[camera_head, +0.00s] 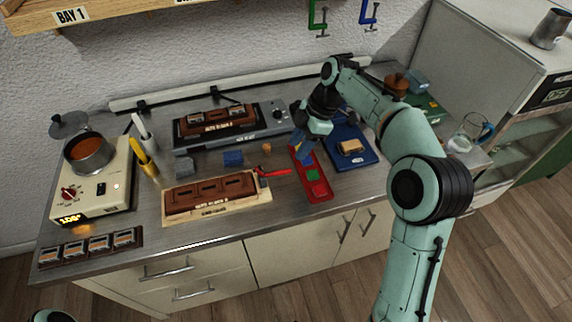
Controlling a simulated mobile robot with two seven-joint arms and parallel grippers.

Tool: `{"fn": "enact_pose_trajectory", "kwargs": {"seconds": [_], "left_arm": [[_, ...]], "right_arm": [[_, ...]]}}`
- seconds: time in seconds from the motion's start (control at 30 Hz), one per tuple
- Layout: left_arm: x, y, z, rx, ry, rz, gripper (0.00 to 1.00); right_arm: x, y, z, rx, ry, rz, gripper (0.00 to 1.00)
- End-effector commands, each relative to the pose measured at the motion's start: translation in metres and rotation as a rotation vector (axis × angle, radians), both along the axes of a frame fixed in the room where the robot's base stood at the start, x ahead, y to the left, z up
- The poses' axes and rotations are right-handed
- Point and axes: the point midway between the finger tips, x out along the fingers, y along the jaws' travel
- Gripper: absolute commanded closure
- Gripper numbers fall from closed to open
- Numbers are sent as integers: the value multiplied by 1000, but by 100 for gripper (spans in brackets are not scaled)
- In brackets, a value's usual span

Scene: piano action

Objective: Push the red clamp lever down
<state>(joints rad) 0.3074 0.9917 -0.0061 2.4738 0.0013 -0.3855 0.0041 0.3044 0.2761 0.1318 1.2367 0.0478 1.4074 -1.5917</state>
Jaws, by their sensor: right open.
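The red clamp lever (275,171) lies at the right end of a brown block on a pale wooden base (218,211), near the front of the bench. It looks low and nearly flat, reaching to the right toward the red tray; its exact tilt is hard to tell. My right gripper (303,150) is open above the far end of the red tray (321,192), behind and to the right of the lever and apart from it. Its fingertips are small and partly blurred against blue shapes there. My left gripper is out of view.
A hot plate (121,179) with a pot (88,152) stands at left. A blue tray (366,158) lies at right. A green block (313,175) sits in the red tray.

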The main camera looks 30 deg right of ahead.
Motion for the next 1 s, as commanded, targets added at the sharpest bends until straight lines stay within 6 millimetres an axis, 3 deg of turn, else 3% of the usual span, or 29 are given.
{"fn": "enact_pose_trajectory", "kwargs": {"seconds": [0.03,0.2,0.4,0.83,0.87,0.97,1.0], "left_arm": [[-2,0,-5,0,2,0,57],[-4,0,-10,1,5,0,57],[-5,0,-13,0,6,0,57],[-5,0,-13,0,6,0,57],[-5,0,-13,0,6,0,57],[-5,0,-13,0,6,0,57],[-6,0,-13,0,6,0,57]], "right_arm": [[0,5,-14,1,5,3,59],[3,18,-45,1,3,2,59],[7,29,-71,0,2,1,59],[8,33,-81,0,-1,0,59],[8,33,-81,0,-1,0,62],[8,33,-80,0,-1,0,95],[8,33,-80,0,-1,0,100]]}}
